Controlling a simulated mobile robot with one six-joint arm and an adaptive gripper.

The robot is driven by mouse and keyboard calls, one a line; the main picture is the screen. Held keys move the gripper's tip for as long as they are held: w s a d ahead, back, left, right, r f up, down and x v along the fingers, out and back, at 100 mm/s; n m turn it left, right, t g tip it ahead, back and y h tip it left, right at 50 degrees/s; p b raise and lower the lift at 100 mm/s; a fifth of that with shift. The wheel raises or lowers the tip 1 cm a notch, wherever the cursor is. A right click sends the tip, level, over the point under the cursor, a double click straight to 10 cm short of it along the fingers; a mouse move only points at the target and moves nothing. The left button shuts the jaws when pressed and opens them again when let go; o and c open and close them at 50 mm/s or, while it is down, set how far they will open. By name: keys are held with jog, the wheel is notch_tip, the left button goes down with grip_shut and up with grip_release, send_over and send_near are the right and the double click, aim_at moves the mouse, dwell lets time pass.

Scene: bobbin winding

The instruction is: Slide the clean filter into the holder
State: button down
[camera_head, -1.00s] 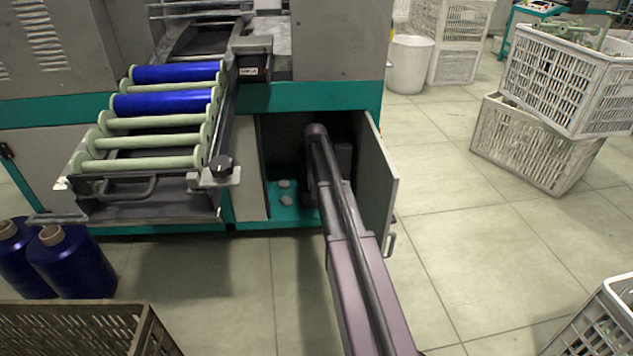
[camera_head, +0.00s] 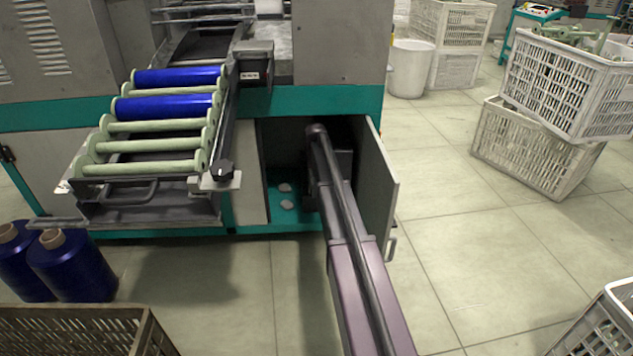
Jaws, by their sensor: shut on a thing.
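My arm (camera_head: 345,240) reaches into the open cabinet compartment (camera_head: 285,145) low in the machine. My gripper is hidden in there behind my own arm links, so I cannot see its fingers or what they hold. Neither the clean filter nor the holder can be made out; the inside of the compartment is dark and largely covered by my arm. The compartment's teal floor (camera_head: 278,215) shows at the lower left of the opening, with small pale lumps (camera_head: 287,204) on it.
The cabinet door (camera_head: 378,195) stands open close to the right of my arm. A bobbin rack (camera_head: 150,205) juts out on the left. Blue yarn cones (camera_head: 75,268) and a brown crate (camera_head: 70,325) stand at lower left. White crates (camera_head: 535,145) are at right; the middle floor is clear.

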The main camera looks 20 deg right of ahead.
jog(key=shift+w+d, duration=0.3)
jog(key=shift+w, duration=0.5)
jog(key=shift+f, duration=0.15)
dwell(0.7)
grip_release()
dwell(0.5)
jog(key=shift+s, duration=0.15)
dwell(0.5)
jog(key=s+a, duration=0.3)
jog(key=s, duration=0.6)
jog(key=shift+a, duration=0.3)
dwell(0.9)
